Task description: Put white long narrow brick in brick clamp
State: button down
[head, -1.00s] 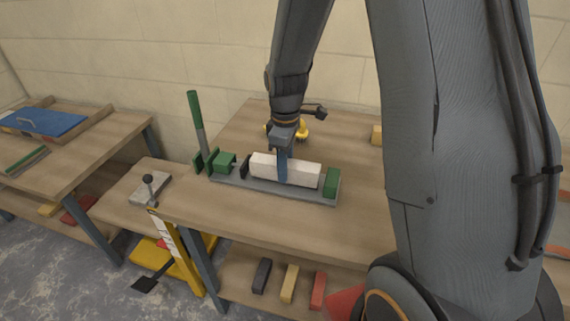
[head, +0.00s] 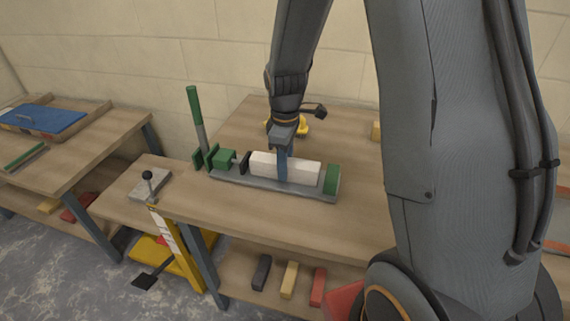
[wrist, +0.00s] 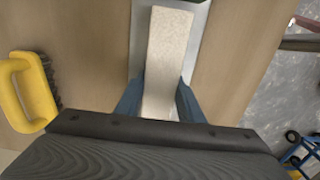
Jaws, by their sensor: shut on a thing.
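The white long narrow brick (head: 303,169) lies lengthwise in the brick clamp, between the black pad on the left and the green end block on the right. The brick clamp (head: 225,181) has a grey base plate, green blocks and an upright lever with a green handle at its left end. My gripper (head: 283,170) is shut on the brick near its middle, one blue finger in front of it. In the wrist view the brick (wrist: 167,55) runs away between both blue fingers (wrist: 160,100), above the grey plate. Whether it rests on the plate is hard to tell.
A yellow-handled brush (wrist: 28,92) lies on the bench beside the clamp. A lever tool on a grey block (head: 150,183) stands at the bench's left. Black, yellow and red bricks (head: 289,281) lie on the lower shelf. The bench front is clear.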

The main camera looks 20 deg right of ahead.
jog(key=c, duration=1.1)
grip_release()
notch_tip(320, 180, up, 8)
jog(key=shift+f+b, duration=0.15)
jog(key=shift+b, duration=0.3)
jog(key=s+m, duration=0.3)
jog(key=s, duration=0.2)
jog(key=s+f+m, duration=0.1)
jog(key=s+m, duration=0.3)
jog(key=s, duration=0.1)
jog(key=s+m, duration=0.4)
jog(key=s, duration=0.2)
jog(key=shift+f, duration=0.25)
